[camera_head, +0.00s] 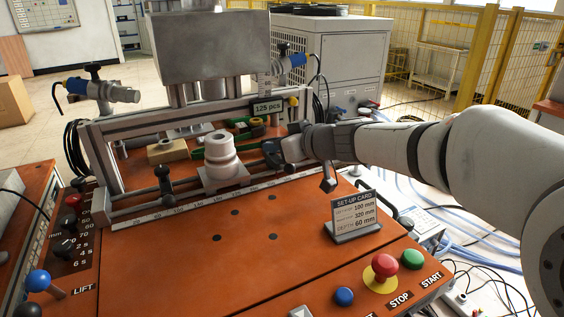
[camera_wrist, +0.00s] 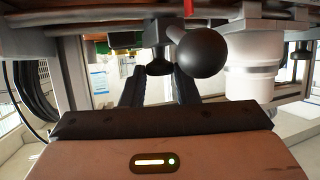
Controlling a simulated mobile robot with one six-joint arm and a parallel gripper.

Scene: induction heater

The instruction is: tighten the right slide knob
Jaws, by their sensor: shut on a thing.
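My gripper (camera_head: 276,153) reaches in from the right to the right end of the front rail, just right of the white stepped cylinder (camera_head: 222,160). In the wrist view my gripper (camera_wrist: 158,82) has its dark fingers on either side of a small black flared knob (camera_wrist: 158,67), which I take to be the right slide knob, and is shut on it. A larger black ball (camera_wrist: 203,52) stands beside the fingers, closer to the camera. In the head view my gripper hides the right knob. The left slide knob (camera_head: 162,172) stands free on the rail.
The set-up card (camera_head: 354,213) stands on the orange top below my arm. A red stop button (camera_head: 384,263), green button (camera_head: 412,258) and blue button (camera_head: 344,296) are at the front right. The scale strip (camera_head: 190,211) runs along the rail. The middle of the orange top is clear.

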